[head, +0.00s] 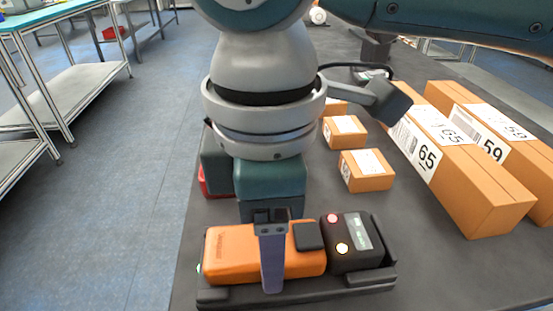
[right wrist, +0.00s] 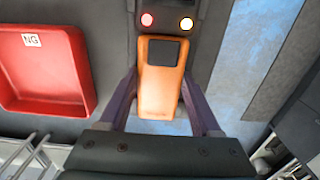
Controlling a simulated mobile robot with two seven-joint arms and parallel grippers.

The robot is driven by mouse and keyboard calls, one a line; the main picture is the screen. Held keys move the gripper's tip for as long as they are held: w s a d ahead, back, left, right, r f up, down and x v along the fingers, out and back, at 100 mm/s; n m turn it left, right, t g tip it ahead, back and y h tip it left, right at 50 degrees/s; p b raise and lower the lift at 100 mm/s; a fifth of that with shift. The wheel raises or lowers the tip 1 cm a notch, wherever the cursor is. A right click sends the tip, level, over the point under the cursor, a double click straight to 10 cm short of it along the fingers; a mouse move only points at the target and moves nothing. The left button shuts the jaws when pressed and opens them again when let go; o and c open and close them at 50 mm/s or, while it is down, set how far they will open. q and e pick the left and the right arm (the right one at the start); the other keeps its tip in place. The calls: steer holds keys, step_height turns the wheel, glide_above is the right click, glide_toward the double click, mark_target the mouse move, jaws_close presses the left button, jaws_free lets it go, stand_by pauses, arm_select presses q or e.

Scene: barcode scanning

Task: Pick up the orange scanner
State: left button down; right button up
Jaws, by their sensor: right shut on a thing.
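The orange scanner (head: 228,252) lies flat in a black holder (head: 225,295) at the near edge of the dark table. My right gripper (head: 270,265) comes down over it from above, with one finger across the scanner's near side. The right wrist view shows the orange scanner (right wrist: 159,85) between the two fingers of my right gripper (right wrist: 160,108), which is shut on it. The far finger is hidden in the head view. The scanner still appears to lie in the holder. My left gripper is not in view.
A black box (head: 350,240) with red and yellow lights adjoins the scanner on the right. Several cardboard boxes (head: 368,182) stand behind it, with long ones (head: 470,190) at the right. A red bin (right wrist: 42,75) marked NG is beside the gripper. Blue floor lies left.

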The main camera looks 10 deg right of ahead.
jaws_close()
